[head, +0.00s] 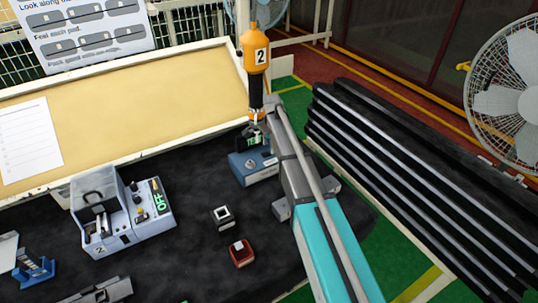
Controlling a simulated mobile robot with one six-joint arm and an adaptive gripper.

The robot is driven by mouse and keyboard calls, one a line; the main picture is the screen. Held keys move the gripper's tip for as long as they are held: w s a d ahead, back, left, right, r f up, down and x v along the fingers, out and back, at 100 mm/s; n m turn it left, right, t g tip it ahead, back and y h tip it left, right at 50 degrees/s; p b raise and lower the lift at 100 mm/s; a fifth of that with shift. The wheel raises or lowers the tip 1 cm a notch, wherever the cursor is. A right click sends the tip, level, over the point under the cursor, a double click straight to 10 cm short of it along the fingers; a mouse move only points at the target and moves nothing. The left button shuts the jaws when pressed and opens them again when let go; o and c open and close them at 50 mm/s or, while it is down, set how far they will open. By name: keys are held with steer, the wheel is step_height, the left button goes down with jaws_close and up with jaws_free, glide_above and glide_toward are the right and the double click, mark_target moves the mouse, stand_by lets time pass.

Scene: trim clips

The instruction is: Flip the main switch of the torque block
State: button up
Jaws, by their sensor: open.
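A light grey control box (145,228) marked 2 stands on the dark table at left; I take it as the torque block, though no such name is readable. Its display (158,196) reads OFF in green. Small dark controls (136,188) sit on its top beside a clear raised cover (93,187); which is the main switch I cannot tell. My gripper (254,133) is at the far end of my teal and grey arm, well right of the box. It is open, small and partly hidden, near a blue box (262,173) with a partly covered green display.
An orange tool (255,50) marked 2 hangs upright just above my gripper. A black-and-white block (222,216) and a red block (241,253) lie on the table (190,270). A tan board (140,100) rises behind. Black rails (410,180) stand right of my arm.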

mark_target(266, 154)
steer(key=shift+f+b, duration=1)
steer(key=shift+f, duration=0.25)
jaws_close()
